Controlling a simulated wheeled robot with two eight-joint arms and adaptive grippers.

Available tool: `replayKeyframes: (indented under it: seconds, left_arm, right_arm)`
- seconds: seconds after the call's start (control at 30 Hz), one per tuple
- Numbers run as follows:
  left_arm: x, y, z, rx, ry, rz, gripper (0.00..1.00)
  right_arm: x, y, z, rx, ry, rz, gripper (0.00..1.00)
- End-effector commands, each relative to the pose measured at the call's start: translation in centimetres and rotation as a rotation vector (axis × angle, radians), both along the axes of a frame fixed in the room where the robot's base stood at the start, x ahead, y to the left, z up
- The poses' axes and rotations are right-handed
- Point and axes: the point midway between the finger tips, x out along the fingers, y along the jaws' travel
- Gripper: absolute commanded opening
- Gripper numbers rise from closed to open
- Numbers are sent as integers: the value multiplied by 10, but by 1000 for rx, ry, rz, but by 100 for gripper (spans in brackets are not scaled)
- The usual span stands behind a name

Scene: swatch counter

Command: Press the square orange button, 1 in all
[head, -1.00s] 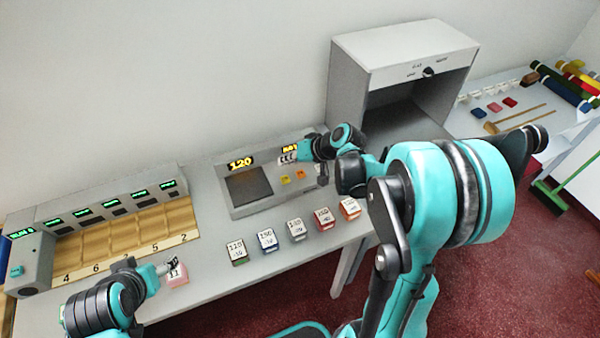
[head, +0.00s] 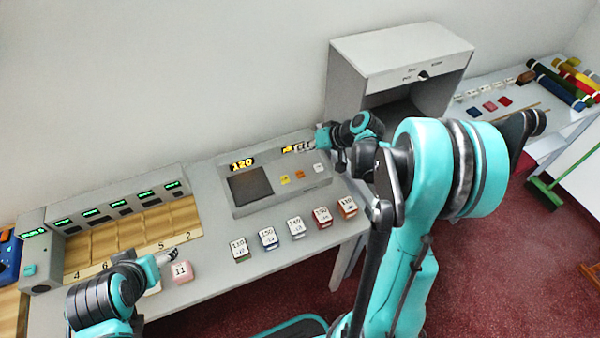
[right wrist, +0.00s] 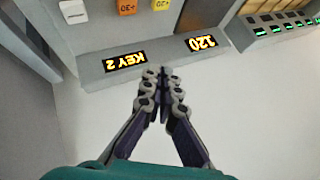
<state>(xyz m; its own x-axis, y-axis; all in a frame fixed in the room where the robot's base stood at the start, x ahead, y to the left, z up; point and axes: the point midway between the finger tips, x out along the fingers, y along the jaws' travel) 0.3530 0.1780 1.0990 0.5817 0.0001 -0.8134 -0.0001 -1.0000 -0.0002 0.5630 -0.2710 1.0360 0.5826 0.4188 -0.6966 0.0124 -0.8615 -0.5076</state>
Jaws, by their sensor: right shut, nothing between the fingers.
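The square orange button (head: 300,174) is on the sloped grey console (head: 240,208), between a yellow button (head: 285,180) and a white one (head: 318,168). In the right wrist view the orange button (right wrist: 127,6) is cut by the top edge and marked "+30". My right gripper (head: 303,146) is shut and empty at the console's back edge, near the lit display, apart from the button. In the right wrist view its fingertips (right wrist: 163,72) lie between the "KEY 2" and "120" displays. My left gripper (head: 168,258) is beside a pink block marked 11 (head: 181,271); its jaw opening is unclear.
Several numbered blocks (head: 268,238) stand in a row before the console. A grey open-fronted cabinet (head: 345,85) stands close behind my right arm. A wooden tray with compartments (head: 130,232) lies at left. Bare counter lies between pink block and row.

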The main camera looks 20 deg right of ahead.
Motion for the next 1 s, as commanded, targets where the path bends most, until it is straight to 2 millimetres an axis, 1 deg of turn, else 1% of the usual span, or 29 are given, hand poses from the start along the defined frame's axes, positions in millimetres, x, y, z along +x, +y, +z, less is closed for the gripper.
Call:
replayKeyframes:
  seconds: [0.17, 0.27, 0.5, 0.63, 0.8, 1.0]
  left_arm:
    - [0, 0, -11, 0, 0, 0, 70]
    - [0, 0, -20, 0, 0, 0, 70]
    - [0, 0, -47, 0, 0, 0, 70]
    - [0, 0, -61, 0, 0, 0, 70]
    - [0, 0, -69, 0, 0, 0, 70]
    - [0, 0, -68, 0, 0, 0, 70]
  right_arm:
    - [0, 0, -14, 0, 0, 0, 0]
    - [0, 0, -26, 0, 0, 0, 0]
    - [0, 0, -61, 0, 0, 0, 0]
    - [0, 0, -78, 0, 0, 0, 0]
    - [0, 0, -87, 0, 0, 0, 0]
    - [0, 0, -86, 0, 0, 0, 0]
